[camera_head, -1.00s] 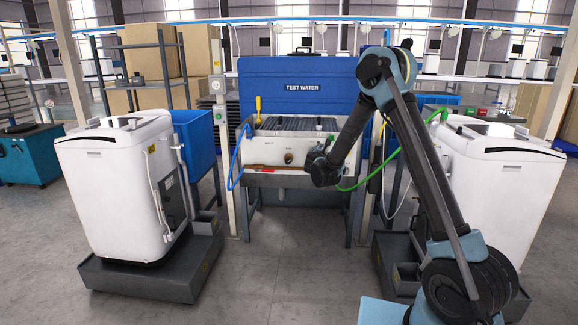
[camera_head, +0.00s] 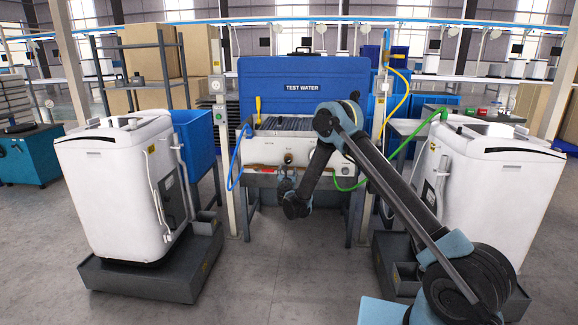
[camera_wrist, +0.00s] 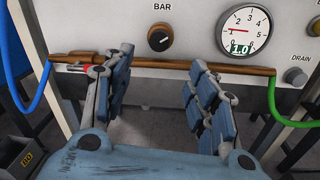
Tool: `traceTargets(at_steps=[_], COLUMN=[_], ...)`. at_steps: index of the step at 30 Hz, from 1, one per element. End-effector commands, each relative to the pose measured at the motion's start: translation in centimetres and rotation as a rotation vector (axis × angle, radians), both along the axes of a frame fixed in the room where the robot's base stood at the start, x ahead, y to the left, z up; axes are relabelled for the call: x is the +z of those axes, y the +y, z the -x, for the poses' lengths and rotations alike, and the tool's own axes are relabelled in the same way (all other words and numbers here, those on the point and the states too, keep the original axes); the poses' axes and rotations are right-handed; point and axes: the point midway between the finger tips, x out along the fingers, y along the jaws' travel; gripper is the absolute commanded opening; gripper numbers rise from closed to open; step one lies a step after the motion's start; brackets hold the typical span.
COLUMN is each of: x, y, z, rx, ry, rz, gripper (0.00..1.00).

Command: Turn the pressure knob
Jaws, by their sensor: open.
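The pressure knob (camera_wrist: 160,39) is a round black knob with a pale pointer mark, under the label BAR on the white panel (camera_wrist: 105,22) in the wrist view. In the head view the knob (camera_head: 288,158) is a small dark spot on the front of the test bench. My gripper (camera_wrist: 160,85) is open and empty, its two blue-padded fingers apart, below and in front of the knob, not touching it. In the head view my gripper (camera_head: 287,182) hangs just below the panel front. The gauge (camera_wrist: 245,32) right of the knob has a red needle and reads 1.0.
A copper-coloured pipe (camera_wrist: 190,66) runs across the panel below the knob. A green hose (camera_wrist: 285,115) and a blue hose (camera_wrist: 32,95) hang at the sides. A DRAIN button (camera_wrist: 296,77) sits at right. White appliances (camera_head: 112,190) flank the bench.

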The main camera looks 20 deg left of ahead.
Motion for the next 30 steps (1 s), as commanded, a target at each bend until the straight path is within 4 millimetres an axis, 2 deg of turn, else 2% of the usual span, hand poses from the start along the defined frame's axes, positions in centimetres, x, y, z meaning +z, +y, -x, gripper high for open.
traceTargets(at_steps=[3,18,24,30], x=[0.0,0.0,0.0,0.1], y=[0.6,3.2,3.9,4.1], z=[-2.2,-10.4,-12.5,-13.3], rx=[-0.003,-0.002,-0.002,-0.001], ry=[0.001,0.001,0.001,0.000], rz=[-0.001,-0.001,-0.001,-0.001], gripper=[0.53,0.53,0.53,0.53])
